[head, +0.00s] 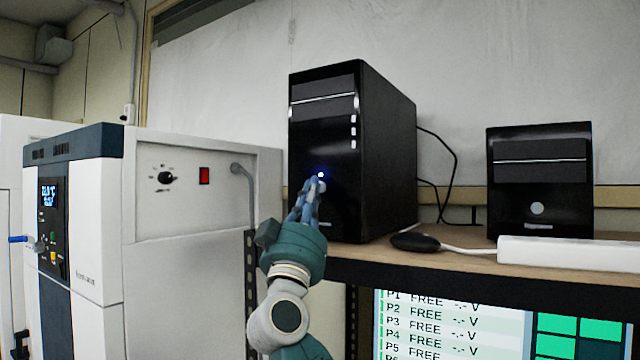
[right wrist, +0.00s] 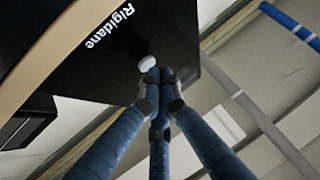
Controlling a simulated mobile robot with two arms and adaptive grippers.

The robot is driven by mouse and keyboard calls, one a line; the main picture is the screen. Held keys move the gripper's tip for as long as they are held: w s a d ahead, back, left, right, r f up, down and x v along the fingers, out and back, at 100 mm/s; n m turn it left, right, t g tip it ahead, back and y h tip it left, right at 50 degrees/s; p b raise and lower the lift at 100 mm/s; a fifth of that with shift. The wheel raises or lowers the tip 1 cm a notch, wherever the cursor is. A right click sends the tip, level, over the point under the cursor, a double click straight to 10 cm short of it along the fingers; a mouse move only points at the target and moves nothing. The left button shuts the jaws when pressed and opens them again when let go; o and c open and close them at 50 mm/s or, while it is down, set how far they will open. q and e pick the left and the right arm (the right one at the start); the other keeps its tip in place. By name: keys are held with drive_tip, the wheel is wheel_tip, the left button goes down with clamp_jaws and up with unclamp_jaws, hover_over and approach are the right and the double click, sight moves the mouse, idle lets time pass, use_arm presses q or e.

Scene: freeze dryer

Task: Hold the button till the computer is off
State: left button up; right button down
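A black computer tower (head: 385,150) stands upright on the wooden shelf, with a small blue light (head: 320,175) lit on its front. My right gripper (head: 317,188) is in front of the lower front panel, its blue fingers raised to just under the light. The right wrist view shows the tower's dark front (right wrist: 110,45) with "Rigidane" lettering and a round silver button (right wrist: 147,64). There the gripper's fingertips (right wrist: 158,92) are drawn together, holding nothing, right at the button's edge. I cannot tell whether they press it. My left gripper is not in view.
A smaller black computer (head: 543,185) with a round silver button stands to the right. A black mouse (head: 415,242) and a white power strip (head: 570,253) lie on the shelf (head: 375,257). A monitor (head: 450,325) is below. The white freeze dryer (head: 200,260) stands left.

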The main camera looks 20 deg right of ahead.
drive_tip(key=shift+w+d+p, duration=0.2)
drive_tip(key=shift+d+p, duration=0.1)
drive_tip(key=shift+p, duration=0.2)
idle(2.9)
drive_tip(key=shift+s+a+p, duration=0.25)
drive_tip(key=shift+a+p, duration=0.15)
drive_tip(key=shift+p, duration=0.3)
drive_tip(key=shift+s+a, duration=0.15)
drive_tip(key=shift+s, duration=0.1)
drive_tip(key=shift+a, duration=0.1)
